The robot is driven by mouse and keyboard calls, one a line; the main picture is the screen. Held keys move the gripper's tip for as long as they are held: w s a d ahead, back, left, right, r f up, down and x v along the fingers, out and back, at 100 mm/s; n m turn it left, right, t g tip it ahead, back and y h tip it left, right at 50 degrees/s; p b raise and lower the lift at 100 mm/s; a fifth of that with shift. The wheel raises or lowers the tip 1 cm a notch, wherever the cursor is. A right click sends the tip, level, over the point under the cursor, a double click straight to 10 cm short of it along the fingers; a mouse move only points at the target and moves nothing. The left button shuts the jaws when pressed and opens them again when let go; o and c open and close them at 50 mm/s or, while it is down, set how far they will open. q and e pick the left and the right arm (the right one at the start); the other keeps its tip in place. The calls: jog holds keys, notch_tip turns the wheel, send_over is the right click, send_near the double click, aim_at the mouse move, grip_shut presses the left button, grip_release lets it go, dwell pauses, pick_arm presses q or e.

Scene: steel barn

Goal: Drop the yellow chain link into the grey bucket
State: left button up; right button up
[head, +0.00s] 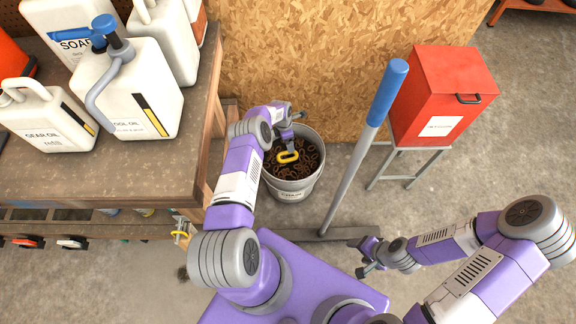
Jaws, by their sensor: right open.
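The yellow chain link (288,157) shows over the mouth of the grey bucket (291,187), in front of the dark brown links inside. My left gripper (287,147) reaches over the bucket from above. Its fingertips meet the yellow link's upper edge and appear shut on it; the fingers are small and partly hidden by my own wrist. My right gripper (362,258) is open and empty, low over the floor to the right of the bucket, near the broom's foot.
A blue-tipped broom (352,170) stands upright right of the bucket. A red box (440,95) sits on a grey stand. The wooden bench (180,165) with several white jugs is at left. Another small yellow item (181,235) is at the bench's lower edge. An OSB wall stands behind.

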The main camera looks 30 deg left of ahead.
pick_arm(q)
jog(key=shift+s, duration=0.1)
notch_tip(320, 180, up, 8)
jog(key=p, duration=0.3)
jog(key=shift+s+a+f+p, duration=0.25)
jog(key=shift+a+p, duration=0.05)
jog(key=shift+p, duration=0.05)
